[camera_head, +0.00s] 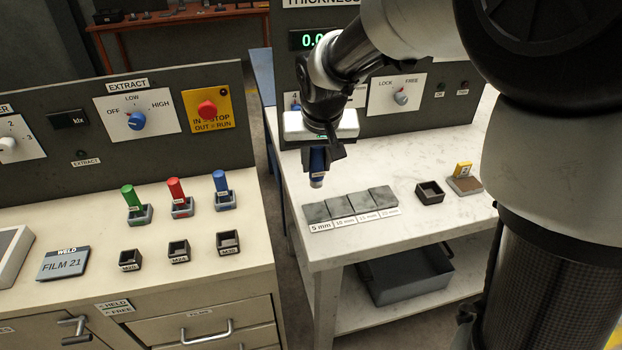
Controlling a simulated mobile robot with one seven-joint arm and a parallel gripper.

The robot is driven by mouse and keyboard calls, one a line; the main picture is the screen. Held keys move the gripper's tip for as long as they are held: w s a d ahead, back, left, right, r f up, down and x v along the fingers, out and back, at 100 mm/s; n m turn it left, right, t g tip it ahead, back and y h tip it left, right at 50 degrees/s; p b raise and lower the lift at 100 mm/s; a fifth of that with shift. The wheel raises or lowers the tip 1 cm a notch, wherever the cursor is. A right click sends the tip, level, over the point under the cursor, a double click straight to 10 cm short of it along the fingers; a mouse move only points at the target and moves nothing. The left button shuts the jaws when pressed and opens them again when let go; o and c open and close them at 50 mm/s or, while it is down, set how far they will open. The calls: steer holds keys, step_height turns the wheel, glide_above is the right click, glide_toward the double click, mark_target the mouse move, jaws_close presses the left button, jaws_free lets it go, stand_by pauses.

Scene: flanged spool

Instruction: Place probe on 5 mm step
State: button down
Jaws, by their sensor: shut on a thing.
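My gripper (322,158) is above the left part of the white marble table (300,170), pointing down. It is shut on a blue probe (318,168) with a pale lower end, held upright in the air. The row of grey step blocks (351,205) lies on the table below and to the right of the probe. The block labelled 5 mm (316,212) is at the left end of the row. The probe tip is apart from the blocks. The thickness display (308,40) behind is partly hidden by my arm.
A dark empty holder (429,193) and a tray with a yellow piece (464,179) stand right of the blocks. A panel with a LOCK/FREE knob (401,97) rises behind. The left bench holds green, red and blue cylinders (221,184) in sockets. A gap separates the benches.

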mark_target(317, 187)
step_height(317, 187, down, 9)
steer(key=shift+r+b, duration=0.15)
steer(key=shift+b, duration=0.6)
steer(key=shift+f, duration=0.25)
steer(key=c, duration=1.4)
jaws_free()
steer(key=shift+r, duration=0.1)
